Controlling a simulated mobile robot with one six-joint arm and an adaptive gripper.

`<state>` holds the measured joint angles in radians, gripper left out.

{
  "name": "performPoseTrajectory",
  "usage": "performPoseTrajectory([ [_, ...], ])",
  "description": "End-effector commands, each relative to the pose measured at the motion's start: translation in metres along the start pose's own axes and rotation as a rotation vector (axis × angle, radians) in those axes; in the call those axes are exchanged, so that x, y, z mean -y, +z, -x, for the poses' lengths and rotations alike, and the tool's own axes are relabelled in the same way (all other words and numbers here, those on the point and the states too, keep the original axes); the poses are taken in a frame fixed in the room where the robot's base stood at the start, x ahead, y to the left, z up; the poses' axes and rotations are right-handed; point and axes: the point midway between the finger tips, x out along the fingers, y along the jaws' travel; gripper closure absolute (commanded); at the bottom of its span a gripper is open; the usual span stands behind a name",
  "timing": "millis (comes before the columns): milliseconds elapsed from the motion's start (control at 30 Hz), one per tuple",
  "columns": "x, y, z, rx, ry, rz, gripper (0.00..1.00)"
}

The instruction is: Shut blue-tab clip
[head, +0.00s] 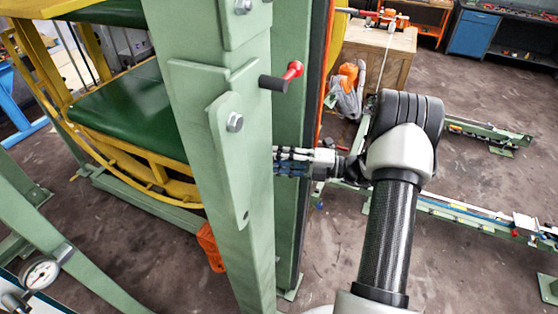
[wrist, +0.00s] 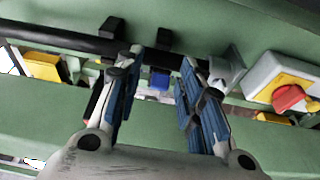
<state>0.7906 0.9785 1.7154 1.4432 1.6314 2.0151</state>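In the wrist view, a small blue tab (wrist: 160,80) shows between the two fingers of my gripper (wrist: 162,58), beyond them and below a dark horizontal bar. I cannot tell whether its clip is open or shut. The fingers are spread apart with nothing held between them, and I cannot tell whether either touches anything. In the head view my gripper (head: 288,160) reaches left behind a green upright, which hides its fingertips. The blue tab cannot be made out in the head view.
The dark bar (wrist: 70,40) crosses the wrist view. At its right is a grey-and-yellow box with a red knob (wrist: 288,97). Open floor (head: 470,250) lies to the right.

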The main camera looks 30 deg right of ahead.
Motion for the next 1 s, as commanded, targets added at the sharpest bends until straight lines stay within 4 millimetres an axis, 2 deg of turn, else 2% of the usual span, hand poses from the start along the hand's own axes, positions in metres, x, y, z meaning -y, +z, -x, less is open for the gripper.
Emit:
performPoseTrajectory([
  [167, 0.000, 0.000, 0.003, 0.001, 0.000, 0.001, 0.65],
  [267, -0.001, 0.001, 0.012, 0.003, 0.001, 0.001, 0.65],
  [700, 0.000, 0.000, 0.099, 0.003, 0.000, 0.001, 0.65],
  [833, 0.000, 0.000, 0.114, 0.001, 0.000, 0.001, 0.65],
  [1000, 0.000, 0.000, 0.120, 0.000, 0.000, 0.000, 0.65],
])
